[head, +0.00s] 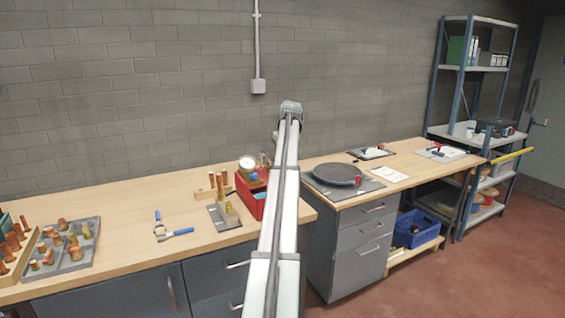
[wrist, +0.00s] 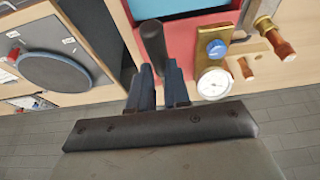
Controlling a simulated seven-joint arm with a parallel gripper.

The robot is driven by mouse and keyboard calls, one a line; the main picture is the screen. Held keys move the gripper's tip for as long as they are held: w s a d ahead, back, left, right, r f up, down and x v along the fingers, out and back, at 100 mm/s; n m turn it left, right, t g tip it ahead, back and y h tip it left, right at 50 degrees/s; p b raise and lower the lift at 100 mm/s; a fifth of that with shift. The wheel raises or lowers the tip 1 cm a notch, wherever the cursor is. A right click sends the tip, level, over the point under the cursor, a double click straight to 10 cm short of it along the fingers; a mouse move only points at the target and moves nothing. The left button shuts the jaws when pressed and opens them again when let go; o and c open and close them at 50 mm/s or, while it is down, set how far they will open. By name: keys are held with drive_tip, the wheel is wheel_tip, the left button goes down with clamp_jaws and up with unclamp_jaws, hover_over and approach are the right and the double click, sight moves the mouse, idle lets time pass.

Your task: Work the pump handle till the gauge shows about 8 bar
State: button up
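The red pump tank (head: 247,202) stands on the bench, partly behind my arm in the head view. In the wrist view its red wall (wrist: 190,25) and blue inside show at the top. The black pump handle (wrist: 153,42) runs down between my gripper's (wrist: 159,72) two dark fingers, which appear shut on it. The handle and my fingertips are hidden in the head view. The round white gauge (wrist: 213,83) sits beside the tank, below a blue knob (wrist: 216,48) on a brass block. The gauge also shows in the head view (head: 247,163). Its reading is too small to tell.
Copper fittings (head: 218,184) stand left of the tank. A blue-handled tool (head: 170,230) and a tray of fittings (head: 75,247) lie farther left. A round dark plate (head: 338,174) lies to the right.

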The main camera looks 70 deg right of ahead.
drive_tip(key=shift+r, duration=2.95)
